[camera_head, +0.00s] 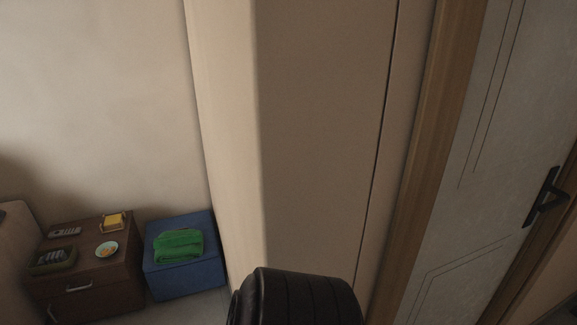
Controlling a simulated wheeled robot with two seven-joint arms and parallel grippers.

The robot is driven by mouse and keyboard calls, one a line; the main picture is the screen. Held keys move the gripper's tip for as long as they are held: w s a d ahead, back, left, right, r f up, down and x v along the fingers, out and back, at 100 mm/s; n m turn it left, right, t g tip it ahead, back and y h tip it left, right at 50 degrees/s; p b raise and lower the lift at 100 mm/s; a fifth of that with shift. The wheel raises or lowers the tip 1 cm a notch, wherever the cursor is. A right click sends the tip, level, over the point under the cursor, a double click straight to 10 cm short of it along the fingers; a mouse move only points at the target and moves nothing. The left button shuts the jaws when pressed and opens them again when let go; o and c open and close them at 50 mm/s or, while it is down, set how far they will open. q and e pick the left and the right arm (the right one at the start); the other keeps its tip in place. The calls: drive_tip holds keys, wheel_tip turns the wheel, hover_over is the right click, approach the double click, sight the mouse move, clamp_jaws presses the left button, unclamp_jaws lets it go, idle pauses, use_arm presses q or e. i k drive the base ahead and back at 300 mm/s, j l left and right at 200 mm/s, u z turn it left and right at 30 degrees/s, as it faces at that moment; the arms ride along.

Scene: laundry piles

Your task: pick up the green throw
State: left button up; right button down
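The green throw (179,244) lies folded on top of a blue box-like stool (188,279) at the lower left of the head view. A wall corner stands just to the right of the stool. Neither of my grippers shows in the head view, so I cannot see whether they are open or shut. Nothing is seen touching the throw.
A dark wooden nightstand (82,289) stands left of the stool, holding a yellow object (114,220), a small bowl (107,249), a tray (53,258) and a remote-like object (65,231). A black rounded object (297,299) is at bottom centre. A door (490,170) is at right.

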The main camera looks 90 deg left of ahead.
sight(179, 245)
drive_tip(key=u, duration=3.65)
drive_tip(key=i+j, duration=0.15)
drive_tip(key=j, duration=0.25)
drive_tip(key=i+j, duration=0.15)
drive_tip(key=j, duration=0.25)
drive_tip(key=z, duration=0.05)
